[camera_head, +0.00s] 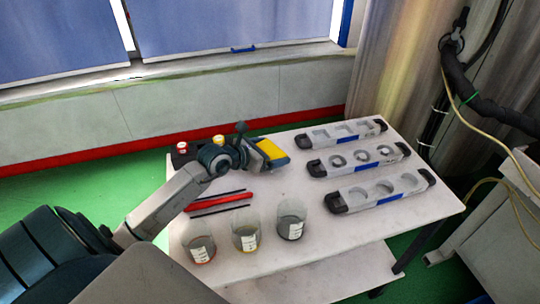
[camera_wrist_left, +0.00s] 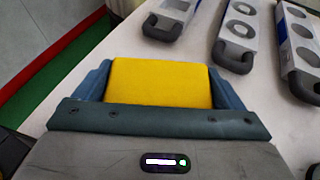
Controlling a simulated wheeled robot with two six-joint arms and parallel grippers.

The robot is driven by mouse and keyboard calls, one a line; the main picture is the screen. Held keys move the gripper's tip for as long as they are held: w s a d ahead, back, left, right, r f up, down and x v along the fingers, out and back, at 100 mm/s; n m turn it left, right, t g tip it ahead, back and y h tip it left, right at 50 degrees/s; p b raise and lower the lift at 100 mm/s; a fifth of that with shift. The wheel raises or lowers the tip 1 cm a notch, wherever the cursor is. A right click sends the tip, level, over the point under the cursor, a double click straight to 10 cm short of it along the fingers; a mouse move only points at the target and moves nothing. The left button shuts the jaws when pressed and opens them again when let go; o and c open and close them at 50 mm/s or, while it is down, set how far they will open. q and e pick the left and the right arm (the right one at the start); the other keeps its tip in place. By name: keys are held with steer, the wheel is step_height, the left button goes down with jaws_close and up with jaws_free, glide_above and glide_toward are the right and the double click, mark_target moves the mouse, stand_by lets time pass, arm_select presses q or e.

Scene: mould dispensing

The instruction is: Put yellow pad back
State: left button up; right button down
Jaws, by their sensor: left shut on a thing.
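The yellow pad (camera_head: 270,150) is at the far left part of the white table, held in my left gripper (camera_head: 268,154). In the left wrist view the yellow pad (camera_wrist_left: 160,82) fills the space between the two blue-grey fingers of the left gripper (camera_wrist_left: 160,88), which is shut on it. Whether the pad touches the table cannot be told. My right gripper is not in view.
Three grey and white mould trays (camera_head: 340,134) lie at the table's right side. Three beakers with labels (camera_head: 245,232) stand at the front left. A red tool (camera_head: 220,202) lies between dark rods behind them. A dark holder with red-and-white caps (camera_head: 182,147) sits at the back left.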

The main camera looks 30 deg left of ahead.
arm_select(q)
steer(key=shift+f, duration=0.9)
steer(key=shift+f, duration=0.15)
steer(key=o, duration=0.7)
